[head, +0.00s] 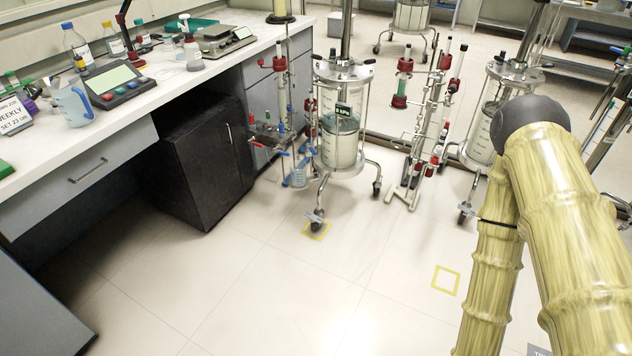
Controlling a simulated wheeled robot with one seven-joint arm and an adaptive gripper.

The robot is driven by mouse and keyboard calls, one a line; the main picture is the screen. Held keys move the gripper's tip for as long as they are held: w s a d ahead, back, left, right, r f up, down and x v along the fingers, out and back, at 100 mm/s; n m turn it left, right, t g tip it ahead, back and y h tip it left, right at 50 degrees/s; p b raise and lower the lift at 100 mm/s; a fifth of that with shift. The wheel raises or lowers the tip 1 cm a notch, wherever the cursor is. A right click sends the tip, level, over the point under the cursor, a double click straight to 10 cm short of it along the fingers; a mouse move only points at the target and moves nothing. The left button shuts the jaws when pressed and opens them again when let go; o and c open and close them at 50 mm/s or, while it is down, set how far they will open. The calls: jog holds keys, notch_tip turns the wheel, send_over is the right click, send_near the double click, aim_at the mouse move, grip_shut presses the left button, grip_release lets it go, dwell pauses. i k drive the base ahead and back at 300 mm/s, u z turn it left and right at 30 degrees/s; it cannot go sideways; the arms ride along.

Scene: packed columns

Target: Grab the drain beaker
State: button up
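A small clear beaker (300,178) with a bluish tint stands low beside the left wheeled column, under blue-handled valves; it looks like the drain beaker. It is small in view, and valve and frame parts partly cover it. A larger clear jug with a blue handle (73,104) stands on the bench at the left. My arm shows at the right with yellow, bamboo-like links and a dark joint. My gripper is not in view.
The wheeled glass column (340,145) stands beside the beaker on casters. A black cabinet (205,150) is left of it under the white bench (150,88). A thin rack (425,135) and another column (490,100) stand right. The front floor (260,290) is clear, with yellow taped squares.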

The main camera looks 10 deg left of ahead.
aim_at(298, 168)
jog(key=u, duration=0.7)
jog(key=i, duration=0.55)
jog(key=u, duration=1.2)
jog(key=i, duration=2)
jog(key=z, duration=1.45)
jog(key=i, duration=0.5)
jog(key=z, duration=0.45)
